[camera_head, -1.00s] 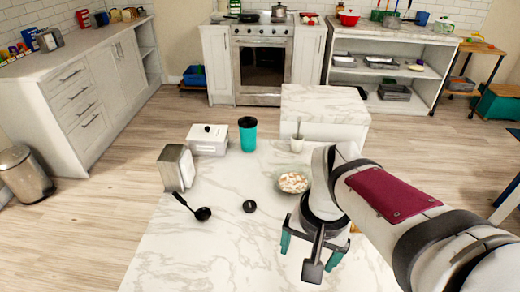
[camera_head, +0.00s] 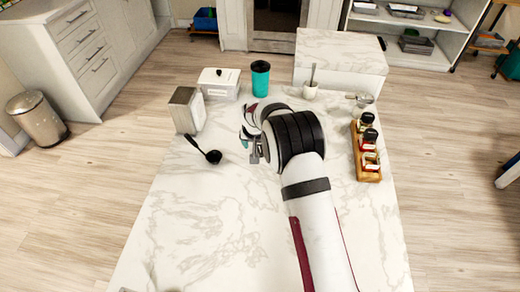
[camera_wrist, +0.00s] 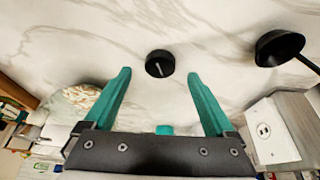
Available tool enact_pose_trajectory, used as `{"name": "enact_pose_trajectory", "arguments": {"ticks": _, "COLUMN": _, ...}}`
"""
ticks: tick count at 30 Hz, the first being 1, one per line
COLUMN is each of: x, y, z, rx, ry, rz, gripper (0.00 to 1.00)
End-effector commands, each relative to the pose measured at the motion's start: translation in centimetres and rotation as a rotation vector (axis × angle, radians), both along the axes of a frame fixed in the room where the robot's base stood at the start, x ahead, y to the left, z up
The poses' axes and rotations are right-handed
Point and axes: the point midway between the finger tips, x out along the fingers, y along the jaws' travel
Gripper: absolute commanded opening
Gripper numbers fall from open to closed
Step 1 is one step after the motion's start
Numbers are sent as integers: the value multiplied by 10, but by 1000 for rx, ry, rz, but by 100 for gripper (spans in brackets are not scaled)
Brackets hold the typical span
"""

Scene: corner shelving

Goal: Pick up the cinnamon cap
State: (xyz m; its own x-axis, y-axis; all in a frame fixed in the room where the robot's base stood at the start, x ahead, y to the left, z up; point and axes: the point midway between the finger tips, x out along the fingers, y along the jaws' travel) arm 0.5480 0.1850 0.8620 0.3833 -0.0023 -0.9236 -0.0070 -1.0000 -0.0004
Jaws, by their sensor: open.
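A small round black cap (camera_wrist: 160,63), which I take to be the cinnamon cap, lies on the marble counter in the wrist view. It sits centred a little beyond my open fingertips, apart from both. My gripper (camera_wrist: 159,74) has two teal fingers spread wide with nothing between them. In the head view my gripper (camera_head: 244,136) is over the counter's middle, and my wrist and fingers hide the cap. A wooden rack (camera_head: 359,150) with spice jars (camera_head: 370,161) stands at the counter's right; some jars have black tops.
A black ladle (camera_head: 213,156) lies left of my gripper, by a metal napkin holder (camera_head: 187,110). A white box (camera_head: 218,84), teal cup (camera_head: 260,78) and white mug (camera_head: 310,91) stand at the back. A bowl of pale pieces (camera_wrist: 82,95) is left in the wrist view. The front-left counter is clear.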

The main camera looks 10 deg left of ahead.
Motion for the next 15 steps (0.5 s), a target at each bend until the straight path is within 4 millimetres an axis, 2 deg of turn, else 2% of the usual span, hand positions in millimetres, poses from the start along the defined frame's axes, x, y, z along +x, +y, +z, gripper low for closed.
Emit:
{"name": "enact_pose_trajectory", "arguments": {"ticks": 1, "x": 3, "y": 0, "z": -11, "rx": -1, "ry": 3, "rz": 0, "gripper": 90}}
{"name": "enact_pose_trajectory", "arguments": {"ticks": 4, "x": 9, "y": 0, "z": -24, "rx": -1, "ry": 1, "rz": -1, "gripper": 90}}
{"name": "enact_pose_trajectory", "arguments": {"ticks": 11, "x": 11, "y": 0, "z": -28, "rx": 0, "ry": 1, "rz": 0, "gripper": 90}}
{"name": "enact_pose_trajectory", "arguments": {"ticks": 12, "x": 11, "y": 0, "z": -28, "rx": 0, "ry": 1, "rz": 0, "gripper": 88}}
{"name": "enact_pose_trajectory", "arguments": {"ticks": 15, "x": 11, "y": 0, "z": -28, "rx": 0, "ry": 1, "rz": 0, "gripper": 70}}
